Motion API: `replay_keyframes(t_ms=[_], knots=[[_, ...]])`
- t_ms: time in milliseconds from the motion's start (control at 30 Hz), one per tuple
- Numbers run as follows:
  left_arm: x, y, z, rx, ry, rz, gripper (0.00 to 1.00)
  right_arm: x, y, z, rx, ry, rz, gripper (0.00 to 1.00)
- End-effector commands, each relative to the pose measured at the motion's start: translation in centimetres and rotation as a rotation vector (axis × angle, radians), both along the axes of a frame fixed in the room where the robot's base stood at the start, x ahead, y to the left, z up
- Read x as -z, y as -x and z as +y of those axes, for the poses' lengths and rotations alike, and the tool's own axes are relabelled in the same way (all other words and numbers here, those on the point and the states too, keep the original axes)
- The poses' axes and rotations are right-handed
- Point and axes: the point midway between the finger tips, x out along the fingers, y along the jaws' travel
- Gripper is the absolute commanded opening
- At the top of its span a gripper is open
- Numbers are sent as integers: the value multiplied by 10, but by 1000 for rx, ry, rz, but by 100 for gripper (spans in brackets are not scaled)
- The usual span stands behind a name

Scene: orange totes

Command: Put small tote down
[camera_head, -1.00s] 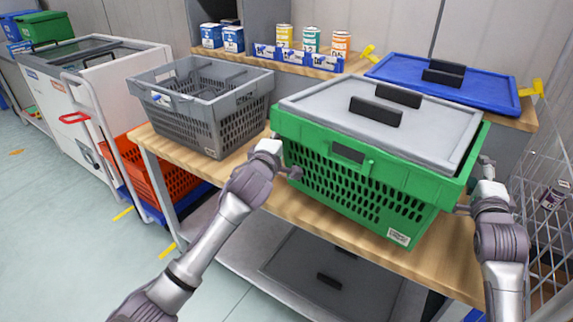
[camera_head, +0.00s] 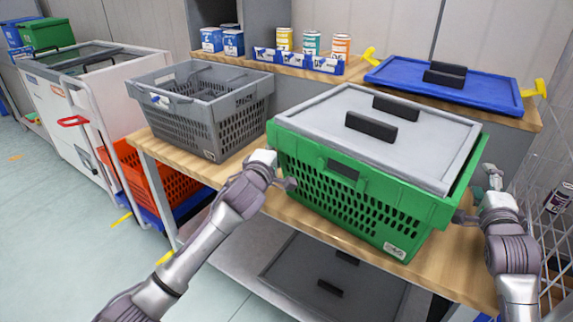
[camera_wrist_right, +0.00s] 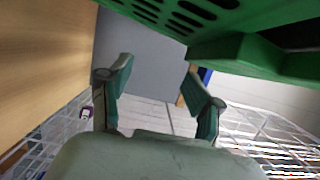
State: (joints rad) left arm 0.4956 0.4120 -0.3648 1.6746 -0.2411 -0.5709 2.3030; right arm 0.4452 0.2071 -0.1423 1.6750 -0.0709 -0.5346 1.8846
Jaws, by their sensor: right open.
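A green tote (camera_head: 330,195) with perforated sides and a grey lid (camera_head: 370,140) with black handles sits level on the wooden table (camera_head: 450,262) in the head view. My left gripper (camera_head: 279,172) is at the tote's left end; its jaws are too small and partly hidden to judge. My right gripper (camera_head: 477,197) is just off the tote's right end, open. In the right wrist view its two fingers (camera_wrist_right: 160,75) stand apart with nothing between them, and the green tote's rim (camera_wrist_right: 240,55) shows above them.
A grey open crate (camera_head: 205,115) stands left of the green tote. A blue lid (camera_head: 440,92) lies behind it. Cans (camera_head: 312,42) stand on the back shelf. A wire mesh rack (camera_head: 555,190) is close to my right arm.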

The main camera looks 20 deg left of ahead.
Motion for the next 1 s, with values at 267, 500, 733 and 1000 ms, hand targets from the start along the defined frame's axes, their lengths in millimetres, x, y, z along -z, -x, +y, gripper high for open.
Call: replay_keyframes(t_ms=[267,500,733,1000], knots=[[-3,0,7,-5,0,-4,84,2,0,-6,4,3,5,62],[-3,-1,8,-7,0,-5,84,2,0,-6,5,5,6,86],[-4,-1,8,-8,0,-5,84,2,0,-7,6,5,6,89],[-3,-1,26,-11,-1,-4,84,3,0,-7,6,5,6,89]])
